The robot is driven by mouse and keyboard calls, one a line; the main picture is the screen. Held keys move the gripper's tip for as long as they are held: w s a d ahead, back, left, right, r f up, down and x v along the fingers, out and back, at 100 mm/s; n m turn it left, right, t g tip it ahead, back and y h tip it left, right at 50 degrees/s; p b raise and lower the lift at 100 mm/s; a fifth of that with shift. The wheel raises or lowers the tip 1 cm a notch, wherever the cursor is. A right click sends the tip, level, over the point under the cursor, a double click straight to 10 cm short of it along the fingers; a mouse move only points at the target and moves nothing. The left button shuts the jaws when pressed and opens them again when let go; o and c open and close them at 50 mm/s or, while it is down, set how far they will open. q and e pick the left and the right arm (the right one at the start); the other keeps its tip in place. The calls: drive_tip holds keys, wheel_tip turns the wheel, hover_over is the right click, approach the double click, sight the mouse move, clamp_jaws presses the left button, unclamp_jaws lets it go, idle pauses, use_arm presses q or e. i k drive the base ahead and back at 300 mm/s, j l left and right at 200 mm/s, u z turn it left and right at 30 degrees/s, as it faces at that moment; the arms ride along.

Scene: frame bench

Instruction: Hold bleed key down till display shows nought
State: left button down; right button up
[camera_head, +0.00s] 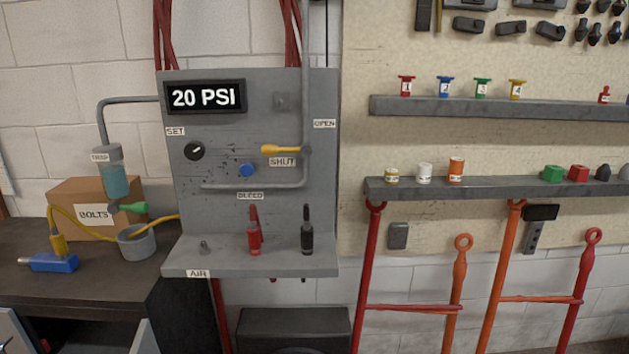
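The display (204,97) at the top left of the grey panel reads 20 PSI. The blue round button (247,170) is on the panel, above the BLEED label (250,196); I take it as the bleed key. The yellow valve lever (284,149) lies level, pointing left, just above the SHUT label (282,162). A black SET knob (194,151) with a white mark is left of the button. Nothing touches the button. Neither of my grippers is clearly in view.
Red (254,236) and black (307,235) fittings stand on the panel's lower shelf. A dark bench (95,280) at left holds a BOLTS box (93,214), a grey cup (137,243) and a blue tool (54,262). Wall shelves are at right.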

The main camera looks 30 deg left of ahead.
sight(246, 169)
drive_tip(key=u, duration=1.15)
drive_tip(key=j+z, duration=0.2)
drive_tip(key=z, duration=0.15)
drive_tip(key=k, duration=0.05)
